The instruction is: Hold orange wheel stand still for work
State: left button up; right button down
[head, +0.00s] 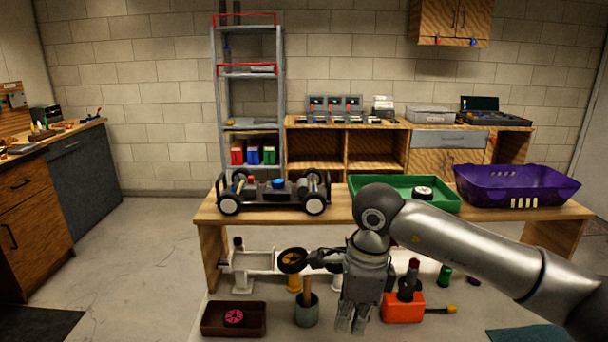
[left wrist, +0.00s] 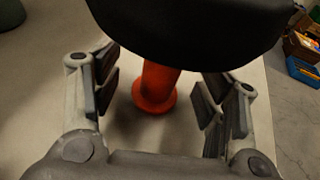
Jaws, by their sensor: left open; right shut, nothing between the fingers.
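In the left wrist view the orange wheel stand (left wrist: 155,90) rises from a round orange foot on the pale surface. A large black rounded thing (left wrist: 190,25) covers its top. My left gripper (left wrist: 158,76) is open, with one finger pair on each side of the stand and a gap at each side. In the head view I cannot make out the left gripper or tell which stand this is. My right gripper (head: 351,325) points down, shut and empty, above the low front surface.
The car chassis (head: 275,192), green tray (head: 405,180) and purple basket (head: 515,186) stand on the rear table. A brown tray with a pink wheel (head: 234,330), a grey-green cup (head: 307,316) and an orange container (head: 401,308) stand near the right gripper.

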pick_arm(q)
jog(key=v, duration=1.2)
